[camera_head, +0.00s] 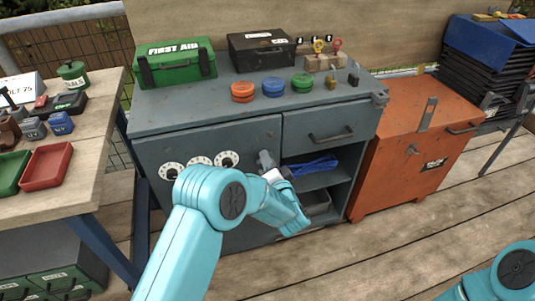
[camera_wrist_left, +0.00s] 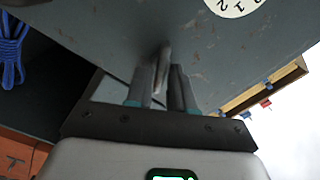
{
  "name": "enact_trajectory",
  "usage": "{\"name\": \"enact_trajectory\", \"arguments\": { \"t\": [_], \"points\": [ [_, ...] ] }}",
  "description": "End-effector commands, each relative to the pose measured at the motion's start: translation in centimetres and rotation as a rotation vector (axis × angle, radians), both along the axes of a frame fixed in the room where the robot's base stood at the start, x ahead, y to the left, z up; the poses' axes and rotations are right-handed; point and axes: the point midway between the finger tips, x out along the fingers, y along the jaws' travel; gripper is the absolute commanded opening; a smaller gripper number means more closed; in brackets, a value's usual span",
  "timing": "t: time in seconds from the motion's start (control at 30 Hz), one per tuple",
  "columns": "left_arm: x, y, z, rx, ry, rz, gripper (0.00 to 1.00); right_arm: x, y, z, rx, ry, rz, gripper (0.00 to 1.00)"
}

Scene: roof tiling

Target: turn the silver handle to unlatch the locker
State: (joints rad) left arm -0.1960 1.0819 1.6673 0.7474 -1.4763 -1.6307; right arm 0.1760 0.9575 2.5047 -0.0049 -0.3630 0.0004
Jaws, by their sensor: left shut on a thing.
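The locker is a grey metal cabinet (camera_head: 205,139) whose left door carries several white number dials (camera_head: 198,163). The door looks closed. The silver handle (camera_head: 264,158) is at the door's right edge, partly hidden by my left gripper (camera_head: 273,175). In the left wrist view, my left gripper's two fingers (camera_wrist_left: 160,84) are shut on the silver handle (camera_wrist_left: 163,62), one on each side, close to the door face. My left forearm covers the lower part of the door. My right gripper is out of view; only part of the right arm shows at the lower right.
A drawer (camera_head: 331,132) and open shelves with a blue rope (camera_head: 315,166) are right of the door. An orange chest (camera_head: 408,150) stands further right. A wooden table (camera_head: 75,165) with trays is at the left. Free deck lies in front on the right.

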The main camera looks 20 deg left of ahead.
Motion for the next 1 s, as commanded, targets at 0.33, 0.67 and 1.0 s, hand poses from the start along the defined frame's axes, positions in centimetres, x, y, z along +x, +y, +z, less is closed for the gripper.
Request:
{"name": "enact_trajectory", "arguments": {
  "t": [0.33,0.67,1.0],
  "points": [
    [0.0,0.0,0.0,0.242,0.165,0.000,0.00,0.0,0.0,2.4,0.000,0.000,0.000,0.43],
    [0.0,-0.1,-0.2,0.385,0.260,0.000,0.00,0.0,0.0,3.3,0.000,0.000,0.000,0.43],
    [0.1,0.0,-0.3,0.429,0.290,0.000,0.00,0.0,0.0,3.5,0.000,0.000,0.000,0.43]
  ]
}}
